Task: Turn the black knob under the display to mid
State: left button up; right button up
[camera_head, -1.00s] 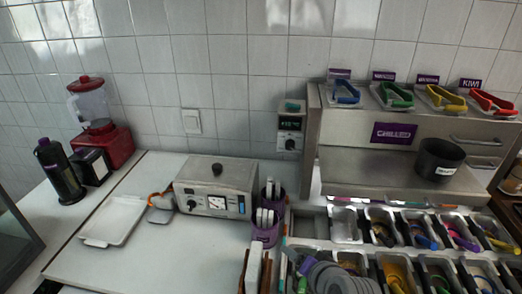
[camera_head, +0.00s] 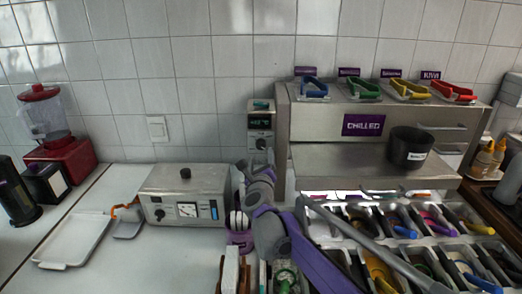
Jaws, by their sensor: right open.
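The display unit (camera_head: 261,112) is fixed to the tiled wall left of the steel chilled cabinet, with a small lit green readout. The black knob (camera_head: 261,143) sits on its white lower panel, under the display; its exact angle is too small to read. My right gripper (camera_head: 255,167) is just below the unit, at the end of my arm coming in from the lower right. It is open, with nothing seen between its fingers. It looks close under the knob, but I cannot tell whether it touches. My left gripper is not in view.
A grey box with dials (camera_head: 184,195) stands left of my right gripper. A purple cup (camera_head: 238,238) is partly hidden by my arm. The chilled cabinet (camera_head: 377,122) and topping trays are at the right. A white tray (camera_head: 62,258) lies at the left.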

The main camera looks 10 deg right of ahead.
aim_at(261, 147)
jog(key=x, duration=0.6)
jog(key=shift+w, duration=0.1)
jog(key=shift+c, duration=0.4)
grip_shut()
